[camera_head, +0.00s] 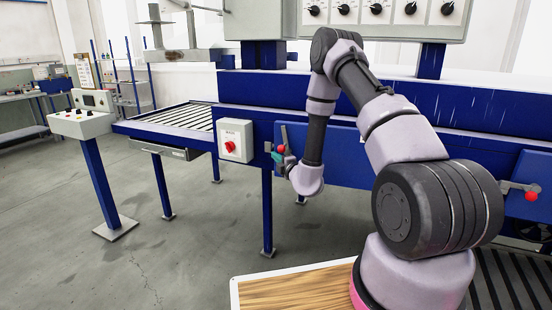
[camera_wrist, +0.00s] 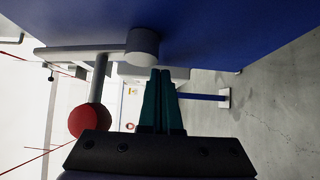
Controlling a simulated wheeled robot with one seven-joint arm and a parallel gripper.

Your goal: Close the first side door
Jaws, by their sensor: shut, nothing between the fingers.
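A blue side door panel (camera_head: 345,150) is on the front of the blue machine, partly hidden behind my arm. Its latch has a grey lever and a red ball knob (camera_head: 281,148) at the left end. In the wrist view the blue panel (camera_wrist: 230,25) fills the top, with the grey latch hub (camera_wrist: 142,45) and the red knob (camera_wrist: 90,121) left of the fingers. My gripper (camera_head: 281,160) is beside this latch. Its teal fingers (camera_wrist: 163,73) are together and empty, with tips just below the hub in the picture. I cannot tell whether they touch it.
Another latch with a red knob (camera_head: 531,196) is at the right on the machine front. A switch box (camera_head: 235,140) with a red dial is left of my gripper. A roller conveyor (camera_head: 190,118) and a control pedestal (camera_head: 85,122) stand further left. The floor between is clear.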

